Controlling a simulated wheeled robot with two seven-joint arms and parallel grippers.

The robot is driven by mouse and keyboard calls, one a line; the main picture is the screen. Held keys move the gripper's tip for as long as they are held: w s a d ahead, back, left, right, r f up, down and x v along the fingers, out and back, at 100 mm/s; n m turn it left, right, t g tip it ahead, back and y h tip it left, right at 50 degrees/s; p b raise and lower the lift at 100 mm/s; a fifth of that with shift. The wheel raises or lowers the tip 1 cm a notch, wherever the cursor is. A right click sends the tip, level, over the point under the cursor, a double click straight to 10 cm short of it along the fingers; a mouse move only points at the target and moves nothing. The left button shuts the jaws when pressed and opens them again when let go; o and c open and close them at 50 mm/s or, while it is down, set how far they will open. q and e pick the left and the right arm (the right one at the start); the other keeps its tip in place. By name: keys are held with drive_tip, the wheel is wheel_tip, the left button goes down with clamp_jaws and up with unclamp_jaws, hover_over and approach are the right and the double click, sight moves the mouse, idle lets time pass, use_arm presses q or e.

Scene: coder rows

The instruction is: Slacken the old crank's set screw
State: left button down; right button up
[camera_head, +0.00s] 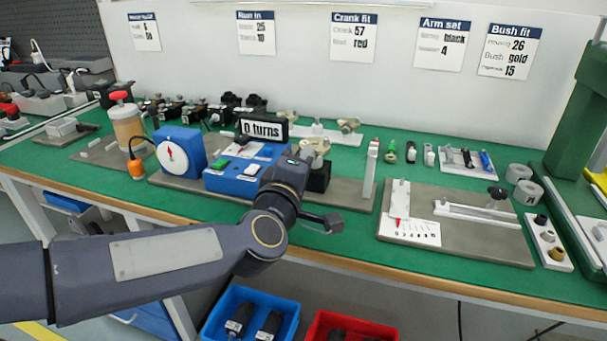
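My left arm comes in from the left, and my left gripper (298,156) is over the test fixture, pointing away from the camera. Its fingertips are small here and partly hidden by my own wrist, so I cannot tell whether they are open or shut. Just right of them, a pale beige crank-like part (318,146) sits on top of a black block (319,177). I cannot tell whether they touch it. The set screw and any driver on it cannot be made out. My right gripper is not in view.
A blue dial (181,152) is further left. A grey gauge plate (455,235) lies right. A tool holder (466,161) stands behind it.

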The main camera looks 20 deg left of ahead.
use_arm(q)
drive_tip(key=n+b, duration=0.2)
drive_tip(key=n, duration=0.1)
drive_tip(key=n+b, duration=0.2)
drive_tip(key=n, duration=0.1)
drive_tip(key=shift+f+n, duration=0.2)
drive_tip(key=shift+n, duration=0.1)
drive_tip(key=n+b, duration=0.3)
drive_tip(key=n, duration=0.1)
drive_tip(key=shift+r+n, duration=0.1)
drive_tip(key=shift+n, duration=0.6)
drive_tip(key=c, duration=1.3)
unclamp_jaws()
drive_tip(key=shift+w, duration=0.1)
